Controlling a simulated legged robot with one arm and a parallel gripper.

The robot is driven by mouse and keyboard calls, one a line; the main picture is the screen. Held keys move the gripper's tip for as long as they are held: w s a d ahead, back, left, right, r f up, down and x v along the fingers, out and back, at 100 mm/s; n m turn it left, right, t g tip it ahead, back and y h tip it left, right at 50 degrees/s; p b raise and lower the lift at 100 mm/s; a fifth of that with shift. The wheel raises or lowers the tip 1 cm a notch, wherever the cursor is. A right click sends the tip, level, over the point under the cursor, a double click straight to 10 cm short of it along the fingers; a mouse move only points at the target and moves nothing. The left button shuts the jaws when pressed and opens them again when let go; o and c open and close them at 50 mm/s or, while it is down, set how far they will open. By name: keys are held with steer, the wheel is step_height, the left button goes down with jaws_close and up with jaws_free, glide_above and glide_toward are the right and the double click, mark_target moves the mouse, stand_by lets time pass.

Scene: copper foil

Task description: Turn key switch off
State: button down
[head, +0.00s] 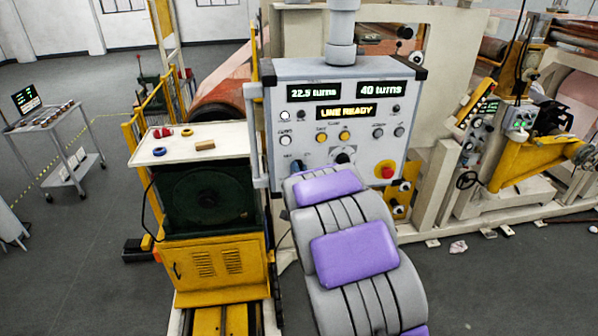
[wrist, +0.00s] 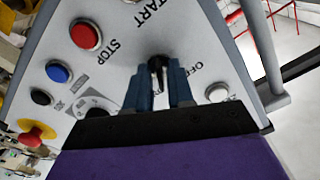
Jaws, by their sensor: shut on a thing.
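The grey control panel (head: 355,120) faces me in the head view, with lit displays reading "22.5 turns", "40 turns" and "LINE READY". My gripper (wrist: 158,70) has two blue fingers shut on the black key switch (wrist: 156,63). The fingers pinch it from both sides, and its head shows between the tips. An "OFF" label is partly visible to its right. The exact angle of the key is hard to tell. In the head view, my arm covers the panel's lower left, hiding the switch. A bit of blue finger shows there.
Near the switch are a red STOP button (wrist: 85,36), a blue button (wrist: 58,72), a white button (wrist: 217,92) and a red emergency stop (wrist: 36,134) on yellow. A white-topped yellow cabinet (head: 222,140) stands left of the panel.

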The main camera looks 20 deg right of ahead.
steer(key=shift+f+b, duration=0.2)
steer(key=shift+b, duration=0.15)
steer(key=shift+n+b, duration=5.3)
steer(key=shift+n, duration=0.8)
steer(key=c, duration=1.3)
jaws_free()
steer(key=shift+r, duration=0.1)
